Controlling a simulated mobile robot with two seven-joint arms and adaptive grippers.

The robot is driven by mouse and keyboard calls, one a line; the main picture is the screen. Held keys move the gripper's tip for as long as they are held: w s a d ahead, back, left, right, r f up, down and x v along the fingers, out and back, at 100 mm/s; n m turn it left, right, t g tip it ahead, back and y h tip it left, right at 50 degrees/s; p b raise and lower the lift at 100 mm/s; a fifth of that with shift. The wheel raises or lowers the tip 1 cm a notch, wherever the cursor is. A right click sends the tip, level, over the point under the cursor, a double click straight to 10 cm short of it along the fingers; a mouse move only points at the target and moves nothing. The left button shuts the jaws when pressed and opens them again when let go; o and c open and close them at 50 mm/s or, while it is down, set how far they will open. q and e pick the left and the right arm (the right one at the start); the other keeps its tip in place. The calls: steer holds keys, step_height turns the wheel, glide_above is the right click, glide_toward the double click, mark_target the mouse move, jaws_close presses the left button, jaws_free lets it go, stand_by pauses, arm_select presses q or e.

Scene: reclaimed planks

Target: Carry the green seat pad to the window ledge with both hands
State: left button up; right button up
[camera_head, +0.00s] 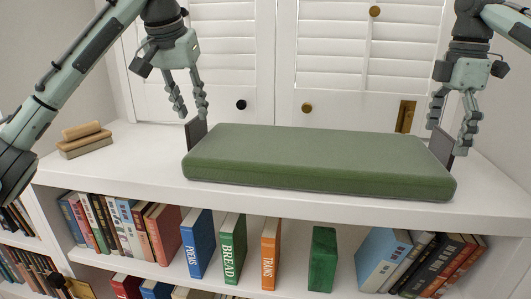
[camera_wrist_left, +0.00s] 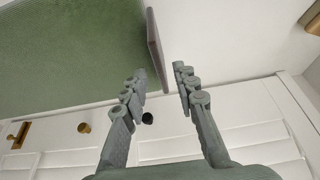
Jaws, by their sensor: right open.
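The green seat pad (camera_head: 318,158) lies flat on the white ledge (camera_head: 120,165) above the bookshelves, below white shutters. A dark upright plate stands at its left end (camera_head: 196,133) and another at its right end (camera_head: 440,146). My left gripper (camera_head: 189,114) is open and empty above the left plate. In the left wrist view the pad (camera_wrist_left: 65,55) fills the upper left, and the left plate (camera_wrist_left: 155,45) lies just beyond the gap between my left fingertips (camera_wrist_left: 160,71). My right gripper (camera_head: 449,139) is open at the right plate; I cannot tell whether it touches it.
Small stacked wooden blocks (camera_head: 85,140) sit on the ledge's left part. Bookshelves with several books (camera_head: 197,243) are below. White shutters (camera_head: 350,45) with round knobs stand close behind the pad. The ledge between blocks and pad is clear.

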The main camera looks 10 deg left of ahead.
arm_select(q)
steer(key=v, duration=0.7)
steer(key=shift+r, duration=0.1)
arm_select(e)
steer(key=shift+r, duration=0.15)
arm_select(q)
steer(key=shift+s+r, duration=0.15)
steer(key=shift+r, duration=0.05)
arm_select(e)
step_height(320, 180, up, 12)
